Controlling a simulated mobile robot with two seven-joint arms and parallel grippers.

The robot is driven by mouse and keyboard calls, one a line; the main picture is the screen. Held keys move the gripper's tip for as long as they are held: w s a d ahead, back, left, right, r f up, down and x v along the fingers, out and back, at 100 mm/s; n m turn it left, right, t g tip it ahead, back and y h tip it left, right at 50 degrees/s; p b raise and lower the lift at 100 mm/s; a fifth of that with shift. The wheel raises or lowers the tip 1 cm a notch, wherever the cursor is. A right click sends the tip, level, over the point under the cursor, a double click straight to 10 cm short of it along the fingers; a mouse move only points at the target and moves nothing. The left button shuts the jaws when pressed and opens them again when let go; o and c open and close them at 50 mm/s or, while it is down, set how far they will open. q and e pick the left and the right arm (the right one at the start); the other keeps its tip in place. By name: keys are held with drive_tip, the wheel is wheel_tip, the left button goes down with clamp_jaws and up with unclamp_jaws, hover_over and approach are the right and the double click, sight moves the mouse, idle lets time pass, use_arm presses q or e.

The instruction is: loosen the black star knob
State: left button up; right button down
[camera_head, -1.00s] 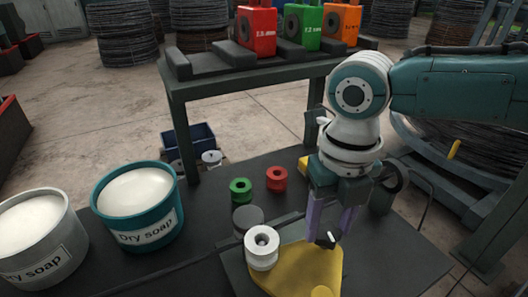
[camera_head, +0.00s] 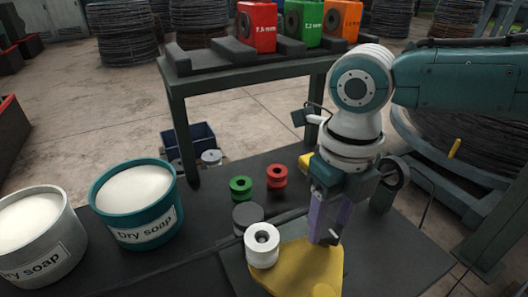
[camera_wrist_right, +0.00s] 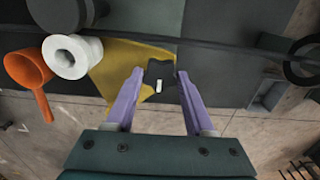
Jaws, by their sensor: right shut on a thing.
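The black star knob (camera_wrist_right: 160,71) sits on a yellow plate (camera_head: 300,272) and carries a small white mark. In the wrist view it is between the two purple fingers of my right gripper (camera_wrist_right: 160,78), which is shut on it. In the head view my right gripper (camera_head: 325,238) points down at the plate's right part, and its fingers hide most of the knob. My left gripper is not in view.
A white flanged spool (camera_head: 262,246) stands left of the gripper. Green (camera_head: 240,188) and red (camera_head: 277,176) spools stand behind. Two dry-soap buckets (camera_head: 138,206) stand at left. An orange funnel-like thing (camera_wrist_right: 29,72) shows in the wrist view.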

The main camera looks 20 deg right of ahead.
sight(328, 228)
drive_tip(key=shift+c, duration=1.3)
unclamp_jaws()
drive_tip(key=shift+r, duration=0.1)
wheel_tip(328, 228, up, 10)
